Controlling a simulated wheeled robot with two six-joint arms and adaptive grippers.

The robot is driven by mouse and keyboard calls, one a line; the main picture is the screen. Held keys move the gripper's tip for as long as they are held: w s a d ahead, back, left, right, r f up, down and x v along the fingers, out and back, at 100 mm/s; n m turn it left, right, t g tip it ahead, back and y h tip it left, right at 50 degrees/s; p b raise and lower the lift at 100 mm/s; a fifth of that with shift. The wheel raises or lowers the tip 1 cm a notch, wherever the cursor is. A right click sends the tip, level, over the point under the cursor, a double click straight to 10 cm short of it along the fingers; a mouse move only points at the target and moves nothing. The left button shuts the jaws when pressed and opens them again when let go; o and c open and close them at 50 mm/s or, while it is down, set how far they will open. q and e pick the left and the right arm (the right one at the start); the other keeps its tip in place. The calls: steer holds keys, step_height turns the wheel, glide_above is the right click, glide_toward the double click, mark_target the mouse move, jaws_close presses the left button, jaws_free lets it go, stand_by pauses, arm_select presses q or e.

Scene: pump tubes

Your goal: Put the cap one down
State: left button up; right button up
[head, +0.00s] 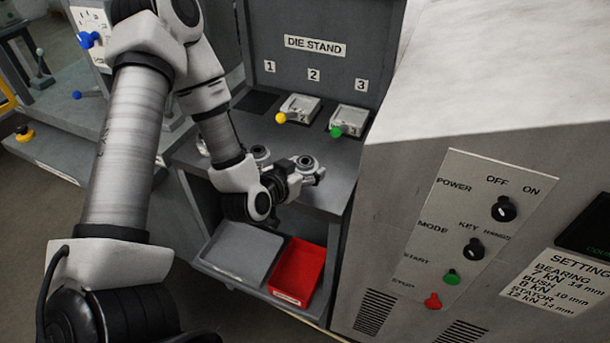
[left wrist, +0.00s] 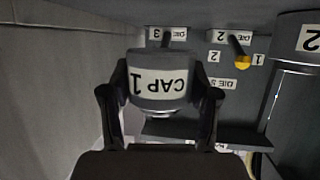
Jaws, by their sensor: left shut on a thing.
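Cap 1 (left wrist: 158,82) is a grey cylinder with a white label, shown upside down in the left wrist view. My left gripper (left wrist: 161,100) is shut on it, one finger on each side. In the head view my left gripper (head: 300,175) is over the front part of the die stand's shelf (head: 335,193). The cap is hard to make out there, and I cannot tell whether it touches the shelf. My right gripper is not in view.
Dies with a yellow knob (head: 280,117) and a green knob (head: 336,131) sit at places 2 and 3. Place 1 (head: 256,102) is a bare dark square. A grey tray (head: 240,237) and a red tray (head: 300,268) are below. The machine cabinet (head: 400,215) stands close on the right.

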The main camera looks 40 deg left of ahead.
arm_select(q)
steer(key=w+a+p, duration=0.1)
steer(key=w, duration=0.1)
steer(key=w+a, duration=0.2)
steer(key=shift+w+a+f+p, duration=0.1)
steer(key=shift+w+a+p, duration=0.1)
steer(key=shift+w+p, duration=0.15)
step_height(320, 180, down, 4)
steer(key=shift+r, duration=0.25)
steer(key=shift+w+f, duration=0.1)
steer(key=shift+w, duration=0.05)
steer(key=shift+f, duration=0.15)
steer(key=o, duration=1.4)
